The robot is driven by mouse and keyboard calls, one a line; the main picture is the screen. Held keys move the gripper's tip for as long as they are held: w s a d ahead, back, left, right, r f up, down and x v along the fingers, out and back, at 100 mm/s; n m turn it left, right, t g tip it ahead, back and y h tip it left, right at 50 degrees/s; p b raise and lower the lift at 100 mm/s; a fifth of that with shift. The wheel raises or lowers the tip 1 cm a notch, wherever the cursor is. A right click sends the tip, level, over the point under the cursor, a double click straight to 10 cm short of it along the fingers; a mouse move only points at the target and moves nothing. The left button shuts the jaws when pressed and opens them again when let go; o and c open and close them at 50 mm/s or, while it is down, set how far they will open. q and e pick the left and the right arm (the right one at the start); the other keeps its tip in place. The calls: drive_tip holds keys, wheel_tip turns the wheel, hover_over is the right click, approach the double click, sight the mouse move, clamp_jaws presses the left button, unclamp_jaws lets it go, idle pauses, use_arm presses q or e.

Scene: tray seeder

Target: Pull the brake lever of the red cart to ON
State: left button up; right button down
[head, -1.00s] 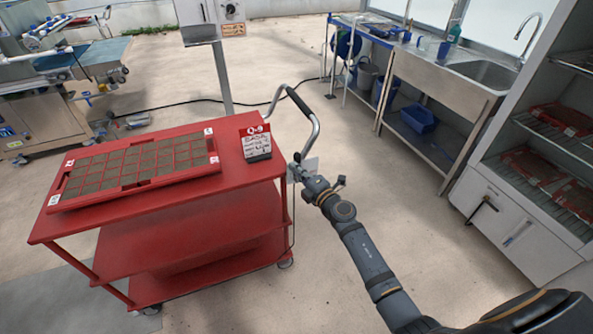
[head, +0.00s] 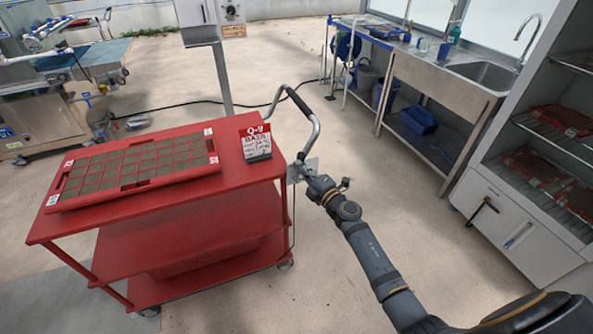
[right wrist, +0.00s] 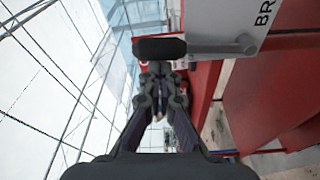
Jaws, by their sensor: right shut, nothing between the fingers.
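The red cart (head: 210,208) stands at the left of the head view. Its grey brake plate (head: 311,163) is at the right end, below the push handle (head: 299,102). In the right wrist view the plate (right wrist: 232,14) shows the letters "BR", with the rest cut off. The brake lever (right wrist: 160,48) has a black grip on a metal rod, lying across the view. My right gripper (right wrist: 160,72) is shut and empty, its fingertips close below the black grip. I cannot tell whether they touch. My right gripper (head: 300,172) also shows at the cart's end. My left gripper is out of view.
A seed tray (head: 135,168) and a "Q-9" sign (head: 256,143) sit on the cart's top. A sink bench (head: 440,80) and a shelf cabinet (head: 520,215) stand at the right. The floor between cart and cabinet is clear.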

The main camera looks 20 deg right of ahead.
drive_tip(key=d+f+m+t+h+b, duration=0.2)
drive_tip(key=d+f+m+b, duration=0.3)
drive_tip(key=d+m+b, duration=0.3)
drive_tip(key=shift+w+d+f+m, duration=0.15)
drive_tip(key=shift+d+m, duration=0.55)
drive_tip(key=shift+m, duration=1.7)
drive_tip(key=shift+f, duration=0.1)
